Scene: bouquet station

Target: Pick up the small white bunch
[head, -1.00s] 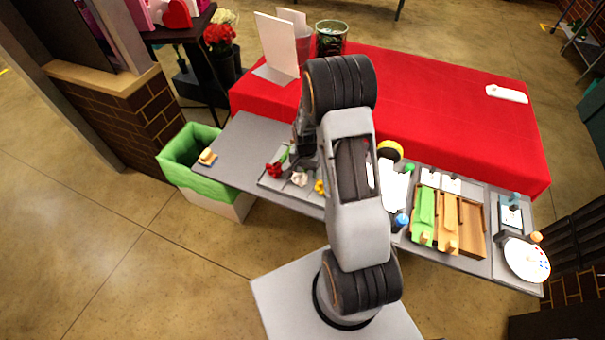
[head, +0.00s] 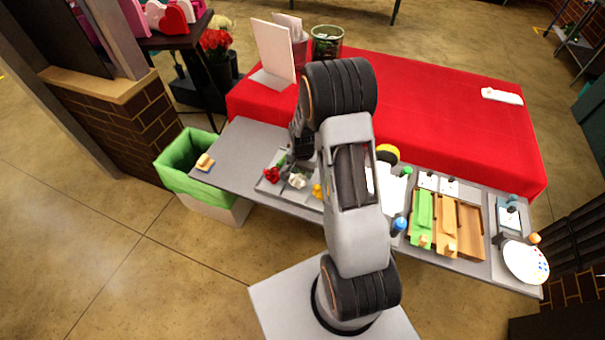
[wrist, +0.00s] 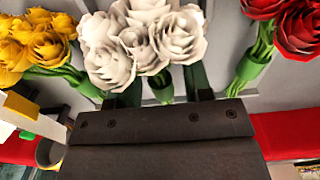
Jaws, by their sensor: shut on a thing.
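The small white bunch (wrist: 140,42) fills the top middle of the wrist view, its several white blooms just beyond my gripper (wrist: 160,98). My gripper is shut on it, at the green wrap below the blooms. In the head view the white bunch (head: 297,181) shows at the front of the grey table, between the red and yellow bunches. There, my gripper (head: 300,160) is partly hidden by my own arm. I cannot tell whether the bunch is clear of the tray.
A red bunch (head: 272,174) lies left of the white one, and a yellow bunch (head: 317,191) lies right, both close by. A green-lined bin (head: 180,165) stands at the left. Green and tan trays (head: 422,215) sit at the right. A red-covered table (head: 450,110) lies behind.

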